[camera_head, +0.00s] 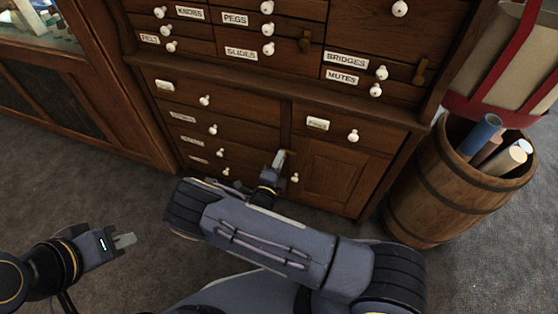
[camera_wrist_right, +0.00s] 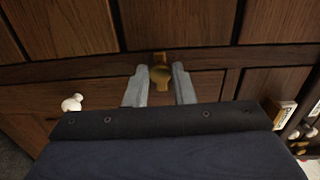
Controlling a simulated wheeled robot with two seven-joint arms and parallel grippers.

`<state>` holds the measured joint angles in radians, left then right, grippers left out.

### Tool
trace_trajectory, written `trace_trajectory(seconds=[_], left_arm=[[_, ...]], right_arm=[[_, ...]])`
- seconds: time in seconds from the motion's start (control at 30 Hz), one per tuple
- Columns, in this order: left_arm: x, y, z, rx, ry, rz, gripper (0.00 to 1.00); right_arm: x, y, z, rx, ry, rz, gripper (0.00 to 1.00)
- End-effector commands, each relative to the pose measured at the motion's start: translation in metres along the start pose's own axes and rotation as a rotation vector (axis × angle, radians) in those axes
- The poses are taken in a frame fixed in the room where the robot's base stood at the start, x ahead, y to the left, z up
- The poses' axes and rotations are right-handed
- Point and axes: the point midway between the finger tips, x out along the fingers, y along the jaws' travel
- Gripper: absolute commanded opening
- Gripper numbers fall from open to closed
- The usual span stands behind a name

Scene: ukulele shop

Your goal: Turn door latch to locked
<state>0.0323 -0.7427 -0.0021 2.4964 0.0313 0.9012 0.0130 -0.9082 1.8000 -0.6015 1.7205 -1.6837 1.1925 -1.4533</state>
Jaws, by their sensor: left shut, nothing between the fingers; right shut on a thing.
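The brass door latch (camera_wrist_right: 160,74) sits on a dark wood strip of the cabinet in the right wrist view, its rounded end between the fingers. My right gripper (camera_wrist_right: 159,88) is shut on it. In the head view my right gripper (camera_head: 281,157) reaches the cabinet front at the left edge of the small lower door (camera_head: 335,178), and it hides most of the latch there. How far the latch is turned is hard to tell. My left gripper (camera_head: 125,240) is shut and empty, above the carpet at the lower left.
A white knob (camera_head: 295,178) is on the lower door, close to the right gripper. Labelled drawers (camera_head: 240,50) with white knobs fill the cabinet above. Two other brass latches (camera_head: 305,40) (camera_head: 420,72) show higher up. A barrel (camera_head: 430,195) with rolled tubes stands right.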

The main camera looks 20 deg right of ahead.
Motion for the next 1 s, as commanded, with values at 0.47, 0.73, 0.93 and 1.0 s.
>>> trace_trajectory(seconds=[0.47,0.73,0.93,1.0], left_arm=[[0.000,0.000,0.000,0.000,0.000,0.000,0.00],[0.000,0.000,0.000,0.000,0.000,0.000,0.00],[-0.004,0.002,-0.002,0.000,0.000,0.000,0.00],[-0.007,0.003,-0.004,0.000,0.000,0.000,0.00]], right_arm=[[-0.001,0.001,0.000,-0.003,-0.001,0.003,0.37],[0.000,0.000,0.000,-0.002,-0.001,0.001,0.43],[-0.015,-0.001,0.001,-0.002,-0.004,0.001,0.43],[-0.027,-0.002,0.001,-0.003,-0.005,0.001,0.43]])
